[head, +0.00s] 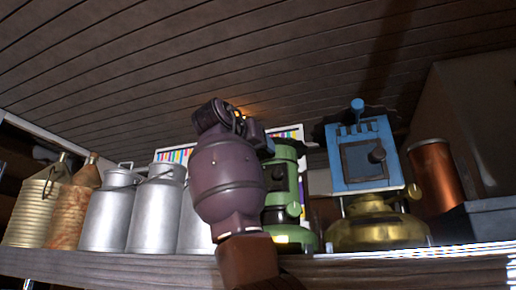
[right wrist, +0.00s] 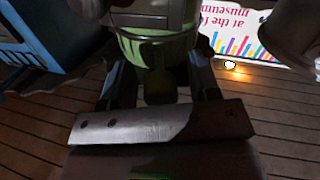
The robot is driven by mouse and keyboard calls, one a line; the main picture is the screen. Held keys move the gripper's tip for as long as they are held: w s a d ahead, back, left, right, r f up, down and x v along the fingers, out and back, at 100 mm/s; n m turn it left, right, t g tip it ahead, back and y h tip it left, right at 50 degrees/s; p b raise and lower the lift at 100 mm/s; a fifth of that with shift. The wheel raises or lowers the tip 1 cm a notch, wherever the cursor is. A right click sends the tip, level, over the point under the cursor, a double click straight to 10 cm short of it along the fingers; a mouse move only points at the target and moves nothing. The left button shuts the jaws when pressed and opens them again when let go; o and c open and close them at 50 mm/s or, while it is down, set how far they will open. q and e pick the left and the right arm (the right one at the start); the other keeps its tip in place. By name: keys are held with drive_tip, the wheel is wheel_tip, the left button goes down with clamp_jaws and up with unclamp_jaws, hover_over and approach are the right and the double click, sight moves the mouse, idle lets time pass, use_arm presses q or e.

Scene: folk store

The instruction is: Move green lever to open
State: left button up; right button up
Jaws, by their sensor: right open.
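A green metal device (head: 281,180) stands on the wooden shelf, partly hidden behind my right arm. A pale green round knob (head: 293,209) sticks out low on its front. In the right wrist view the device's green body (right wrist: 158,50) is at the top centre. A dark greenish knob-like part (right wrist: 160,88), possibly the lever, shows between my fingers. My right gripper (right wrist: 158,84) is open, with one finger on each side of that part; I cannot tell whether they touch it. In the head view the right gripper (head: 262,137) is at the device's top, mostly hidden by my wrist. My left gripper is out of view.
A blue device (head: 362,142) on a brass base (head: 375,232) stands close on the right. Silver milk cans (head: 154,214) and rusty cans stand on the left. A copper cylinder (head: 436,172) is at the far right. A colourful sign (right wrist: 240,32) is behind; a plank ceiling is above.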

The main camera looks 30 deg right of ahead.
clamp_jaws()
drive_tip(key=shift+d, duration=0.1)
idle(0.3)
